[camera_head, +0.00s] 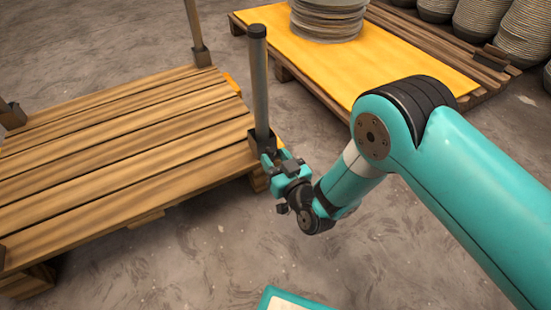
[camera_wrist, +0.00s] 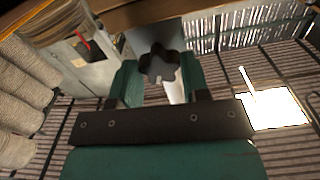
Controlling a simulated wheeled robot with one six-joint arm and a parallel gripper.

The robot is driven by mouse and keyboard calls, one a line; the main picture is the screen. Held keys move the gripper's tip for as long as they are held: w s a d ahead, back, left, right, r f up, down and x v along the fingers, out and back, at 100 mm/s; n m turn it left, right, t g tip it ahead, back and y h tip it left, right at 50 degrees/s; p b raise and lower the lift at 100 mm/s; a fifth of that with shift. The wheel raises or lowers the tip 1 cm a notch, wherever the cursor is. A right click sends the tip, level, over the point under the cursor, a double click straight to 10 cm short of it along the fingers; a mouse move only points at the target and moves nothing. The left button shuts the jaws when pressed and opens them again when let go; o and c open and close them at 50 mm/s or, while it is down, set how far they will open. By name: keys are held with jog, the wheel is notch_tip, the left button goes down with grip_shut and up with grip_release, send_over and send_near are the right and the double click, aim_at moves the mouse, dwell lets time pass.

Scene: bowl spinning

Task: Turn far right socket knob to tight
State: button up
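A dark star-shaped knob (camera_wrist: 159,64) shows in the wrist view, on the socket that holds a grey post (camera_wrist: 154,33). My gripper (camera_wrist: 160,76) has its two teal fingers spread on either side of the knob, with narrow gaps. I cannot tell how deep the knob sits between the tips. In the head view the post (camera_head: 260,85) stands upright in a dark socket (camera_head: 262,143) at the right corner of a wooden pallet (camera_head: 110,150). My gripper (camera_head: 273,163) is beside that socket and hides its knob there.
Another post stands in a socket (camera_head: 201,57) at the pallet's back corner, and another socket (camera_head: 12,116) is at the left. A yellow-topped pallet (camera_head: 375,65) with stacked bowls (camera_head: 328,18) lies behind my arm.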

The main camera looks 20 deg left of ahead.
jog(key=shift+m, duration=0.4)
jog(key=m+p, duration=0.3)
jog(key=m, duration=0.1)
jog(key=shift+r+m, duration=0.1)
jog(key=shift+m, duration=0.3)
jog(key=m+p, duration=0.4)
jog(key=m, duration=0.1)
jog(key=shift+s, duration=0.1)
jog(key=m+p, duration=0.1)
jog(key=m, duration=0.4)
jog(key=shift+f, duration=0.2)
jog(key=shift+m+b, duration=0.5)
jog(key=shift+m, duration=1.3)
jog(key=o, duration=0.9)
jog(key=shift+r, duration=0.1)
jog(key=shift+p, duration=0.3)
